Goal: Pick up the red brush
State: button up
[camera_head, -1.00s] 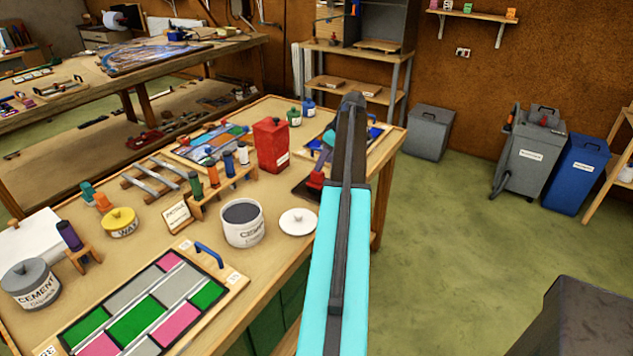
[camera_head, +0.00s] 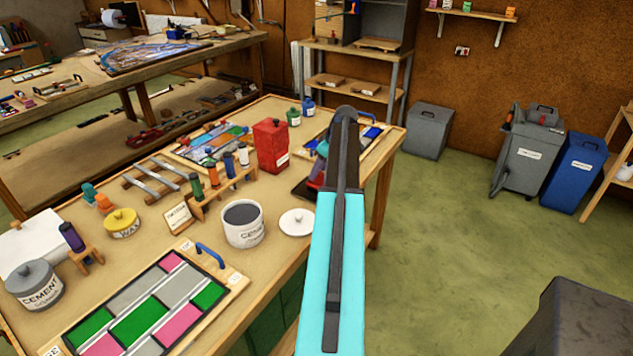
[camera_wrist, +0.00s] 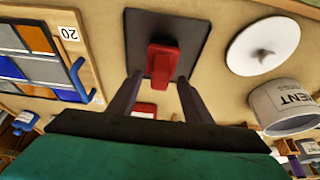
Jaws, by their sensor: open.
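The red brush (camera_wrist: 162,62) lies on a dark mat (camera_wrist: 190,32) in the wrist view, near the top middle. My gripper (camera_wrist: 158,80) is open, with one dark finger on each side of the brush's lower end; I cannot tell whether they touch it. In the head view my arm hides most of the brush, and only a strip of the dark mat (camera_head: 302,188) shows left of the arm.
A white lid (camera_wrist: 263,46) and a cement tub (camera_wrist: 284,107) stand to the right in the wrist view. A panel with a blue handle (camera_wrist: 78,80) is at left. A red canister (camera_head: 271,146) stands behind the mat in the head view.

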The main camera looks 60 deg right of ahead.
jog(key=shift+p+x, duration=0.3)
jog(key=shift+x, duration=1)
jog(key=shift+c, duration=0.2)
grip_shut()
